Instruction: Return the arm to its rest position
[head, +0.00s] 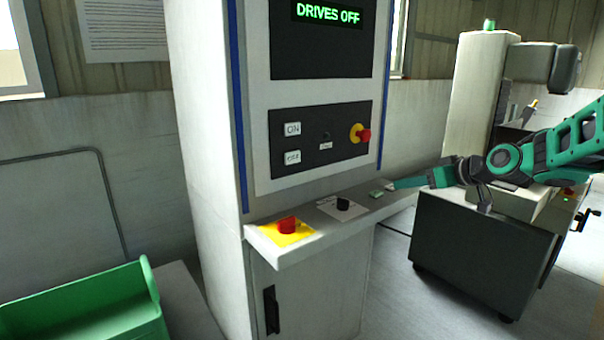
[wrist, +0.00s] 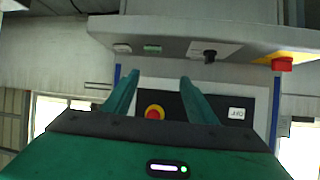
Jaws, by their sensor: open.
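My green arm reaches in from the right in the head view. My gripper (head: 408,183) is at the right end of the control cabinet's ledge (head: 330,225), close to a small green-topped piece (head: 377,194). Whether it touches the ledge I cannot tell. In the wrist view my gripper (wrist: 158,78) shows two green fingers spread apart with nothing between them. The wrist picture is upside down, with the ledge across its top and the cabinet's red and yellow stop button (wrist: 154,112) seen between the fingers.
The cabinet display (head: 328,13) reads DRIVES OFF. The ledge carries a red switch (head: 287,225) on a yellow plate and a black knob (head: 343,204). A green bin (head: 85,305) stands at lower left. A dark-based machine (head: 480,250) stands right, behind my arm.

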